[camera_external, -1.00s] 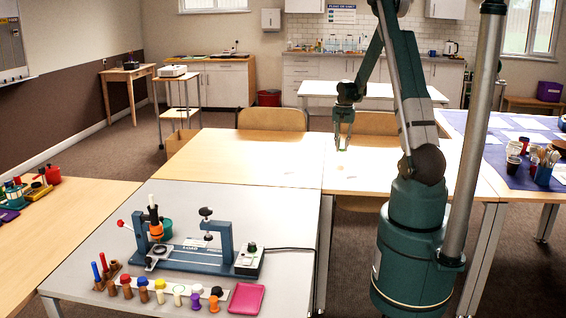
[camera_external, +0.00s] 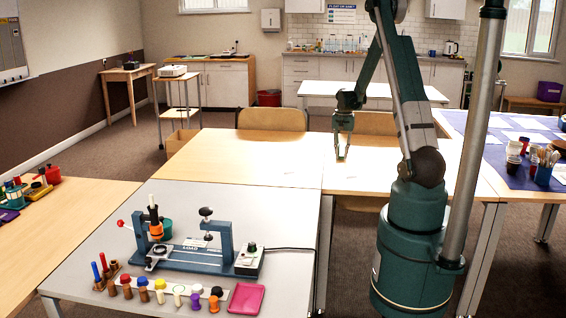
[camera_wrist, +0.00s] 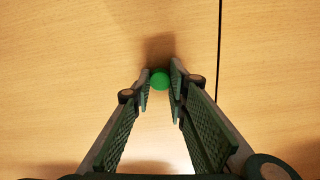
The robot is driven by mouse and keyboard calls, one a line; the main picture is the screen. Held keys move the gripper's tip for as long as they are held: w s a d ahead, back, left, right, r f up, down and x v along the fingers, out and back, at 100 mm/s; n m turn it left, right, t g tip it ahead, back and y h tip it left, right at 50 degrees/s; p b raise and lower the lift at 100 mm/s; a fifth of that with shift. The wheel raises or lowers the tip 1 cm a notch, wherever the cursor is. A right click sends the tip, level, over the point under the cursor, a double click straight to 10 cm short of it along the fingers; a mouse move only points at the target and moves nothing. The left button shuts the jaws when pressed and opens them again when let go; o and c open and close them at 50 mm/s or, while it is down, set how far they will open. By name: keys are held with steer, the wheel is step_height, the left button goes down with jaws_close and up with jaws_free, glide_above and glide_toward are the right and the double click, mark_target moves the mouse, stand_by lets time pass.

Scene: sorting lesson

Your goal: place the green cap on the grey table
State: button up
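The green cap (camera_wrist: 159,79) is a small round bright-green piece in the wrist view. It sits between my fingertips, and both fingers appear to touch its sides. My gripper (camera_wrist: 160,80) looks shut on it. In the external view my gripper (camera_external: 342,157) points down over the pale wooden table, at the far side of the workspace; the cap is too small to make out clearly there. I cannot tell whether the cap touches the wood. The grey table (camera_external: 280,215) is at the front left, nearer the camera than my gripper.
On the grey table stand a blue clamp rig (camera_external: 205,256), a row of coloured-capped pegs (camera_external: 160,287), a pink tray (camera_external: 246,298) and a black-corded box (camera_external: 249,261). The back and right of the grey top are clear. Wooden tables (camera_external: 240,160) adjoin it.

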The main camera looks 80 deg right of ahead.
steer(key=shift+f, duration=0.2)
steer(key=o, duration=0.6)
steer(key=shift+r, duration=0.15)
step_height(320, 180, up, 12)
steer(key=shift+r+p, duration=0.1)
steer(key=shift+p, duration=1.05)
